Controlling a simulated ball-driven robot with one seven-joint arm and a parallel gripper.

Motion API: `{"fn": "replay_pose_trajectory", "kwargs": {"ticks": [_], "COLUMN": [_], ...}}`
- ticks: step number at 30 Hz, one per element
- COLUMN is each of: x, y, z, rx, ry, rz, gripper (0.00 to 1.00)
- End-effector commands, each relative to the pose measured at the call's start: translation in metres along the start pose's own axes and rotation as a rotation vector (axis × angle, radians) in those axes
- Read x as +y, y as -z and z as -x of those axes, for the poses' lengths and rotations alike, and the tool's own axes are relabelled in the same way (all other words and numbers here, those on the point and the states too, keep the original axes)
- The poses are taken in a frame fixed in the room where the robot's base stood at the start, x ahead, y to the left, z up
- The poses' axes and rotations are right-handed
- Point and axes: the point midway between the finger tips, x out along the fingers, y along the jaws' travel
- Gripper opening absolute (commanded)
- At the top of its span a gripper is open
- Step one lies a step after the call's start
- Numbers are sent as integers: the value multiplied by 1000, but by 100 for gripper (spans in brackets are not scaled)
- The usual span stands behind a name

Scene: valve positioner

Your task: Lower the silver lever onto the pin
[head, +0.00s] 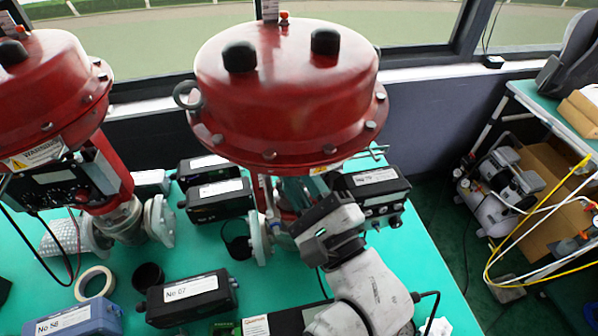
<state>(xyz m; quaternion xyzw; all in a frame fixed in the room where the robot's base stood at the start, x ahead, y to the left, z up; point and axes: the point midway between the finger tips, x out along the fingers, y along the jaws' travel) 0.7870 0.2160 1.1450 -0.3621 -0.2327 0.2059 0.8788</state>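The valve with the large red domed actuator (290,95) stands in the middle of the head view. A black positioner box (372,186) with a white label sits under its right side. My arm's grey wrist reaches up from the lower right, to just in front of the valve's stem and the positioner. My gripper's fingers are hidden behind the wrist and under the actuator, so I cannot see whether they hold anything. I cannot make out the silver lever or the pin; that area is hidden by my wrist and the actuator.
A second red valve (50,80) stands at the left. The green table (215,255) also carries several black boxes, a blue-grey box (78,318) and a tape roll (94,283). Shelving with a compressor (500,185) stands at the right. The table's right side is fairly clear.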

Motion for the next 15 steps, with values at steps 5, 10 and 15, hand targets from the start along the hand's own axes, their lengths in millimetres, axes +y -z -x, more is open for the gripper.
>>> {"fn": "replay_pose_trajectory", "kwargs": {"ticks": [5,10,15], "x": [0,0,0], "y": [0,0,0], "z": [0,0,0], "rx": [0,0,0], "ry": [0,0,0], "rz": [0,0,0], "gripper": [21,5,0]}}
